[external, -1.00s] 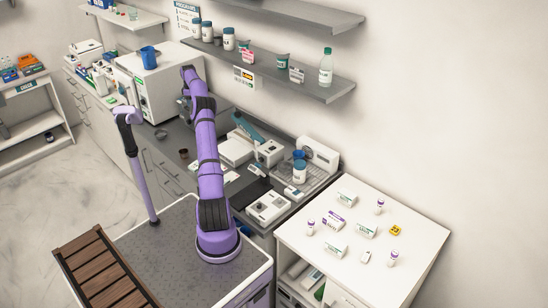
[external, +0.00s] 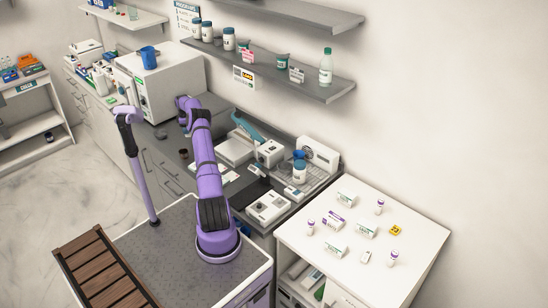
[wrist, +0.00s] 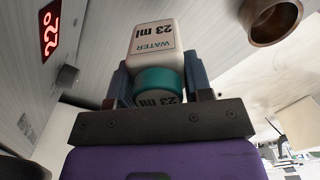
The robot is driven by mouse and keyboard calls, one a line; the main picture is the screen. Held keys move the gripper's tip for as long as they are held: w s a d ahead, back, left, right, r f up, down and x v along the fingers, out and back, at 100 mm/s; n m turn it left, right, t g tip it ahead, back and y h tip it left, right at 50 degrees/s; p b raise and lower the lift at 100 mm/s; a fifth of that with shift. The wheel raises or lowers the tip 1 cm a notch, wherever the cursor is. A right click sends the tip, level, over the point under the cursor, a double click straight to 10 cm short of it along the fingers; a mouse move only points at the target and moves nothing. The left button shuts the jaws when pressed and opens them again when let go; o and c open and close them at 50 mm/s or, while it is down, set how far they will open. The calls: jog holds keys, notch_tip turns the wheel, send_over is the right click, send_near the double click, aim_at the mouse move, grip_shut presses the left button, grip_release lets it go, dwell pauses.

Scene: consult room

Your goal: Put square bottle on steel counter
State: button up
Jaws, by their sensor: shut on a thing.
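The square bottle (wrist: 152,45) is white with a teal cap and a "WATER 23 ml" label. It sits between the two fingers of my gripper (wrist: 158,78), which is shut on it, with its cap end nearest the palm in the wrist view. In the external view, my arm reaches over the grey steel counter (external: 171,139) near the white box-shaped device. The bottle cannot be made out there, so I cannot tell whether it touches the counter.
A brown cup (wrist: 272,18) stands close to the bottle; it also shows on the counter (external: 183,153). The white device (external: 170,85) with a red display (wrist: 49,28) is beside my gripper. Several instruments fill the counter's right part. A wall shelf (external: 300,82) hangs above.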

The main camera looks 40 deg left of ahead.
aim_at(188, 136)
jog(key=shift+f, duration=2.75)
jog(key=shift+f, duration=0.15)
jog(key=o, duration=0.9)
notch_tip(188, 136, up, 12)
jog(key=shift+r, duration=0.15)
